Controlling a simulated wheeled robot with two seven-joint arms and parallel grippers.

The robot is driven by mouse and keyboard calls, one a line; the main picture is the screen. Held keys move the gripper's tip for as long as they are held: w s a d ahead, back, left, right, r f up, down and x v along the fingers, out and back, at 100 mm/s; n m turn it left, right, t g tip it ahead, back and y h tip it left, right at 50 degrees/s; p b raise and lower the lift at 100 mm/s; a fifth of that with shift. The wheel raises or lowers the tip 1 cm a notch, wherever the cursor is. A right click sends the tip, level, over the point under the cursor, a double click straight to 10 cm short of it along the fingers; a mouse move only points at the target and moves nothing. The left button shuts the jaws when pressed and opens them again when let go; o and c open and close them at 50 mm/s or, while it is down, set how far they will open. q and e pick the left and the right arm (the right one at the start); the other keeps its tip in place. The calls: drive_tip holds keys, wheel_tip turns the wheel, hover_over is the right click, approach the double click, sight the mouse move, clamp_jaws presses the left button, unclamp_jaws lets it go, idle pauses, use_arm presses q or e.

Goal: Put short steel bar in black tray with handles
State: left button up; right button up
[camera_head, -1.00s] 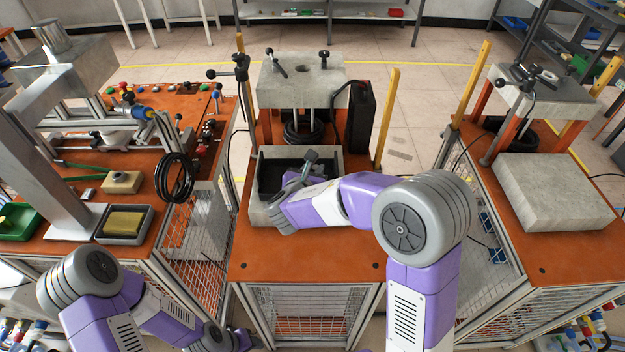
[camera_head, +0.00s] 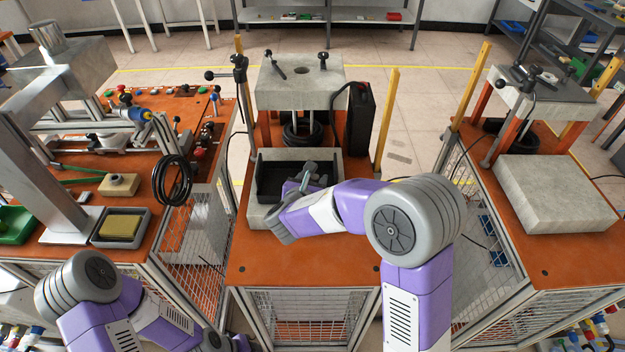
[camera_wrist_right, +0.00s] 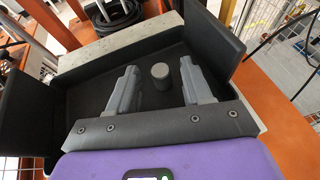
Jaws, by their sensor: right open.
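The short steel bar (camera_wrist_right: 160,72) is a small grey cylinder. In the right wrist view it stands upright on the floor of the black tray. The black tray (camera_head: 270,182) sits in a grey block-like holder on the middle orange bench. Its dark side walls rise at both sides of the right wrist view (camera_wrist_right: 228,42). My right gripper (camera_head: 308,175) is over the tray. In the right wrist view its two fingers (camera_wrist_right: 158,88) are apart, one on each side of the bar, with a gap to both. The bar cannot be made out in the head view. My left gripper is out of frame; only its arm shows.
A press-like stand with a grey top block (camera_head: 300,82) rises behind the tray. A black box (camera_head: 361,118) and a yellow post (camera_head: 388,120) stand to its right. The bench front (camera_head: 300,265) is clear. A grey slab (camera_head: 553,193) lies on the right bench.

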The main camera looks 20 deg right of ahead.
drive_tip(key=shift+r, duration=0.15)
drive_tip(key=shift+s+a+r, duration=0.15)
drive_tip(key=shift+s+a, duration=0.05)
drive_tip(key=shift+s, duration=0.05)
drive_tip(key=p+v, duration=0.2)
drive_tip(key=v, duration=0.9)
drive_tip(key=shift+s, duration=0.15)
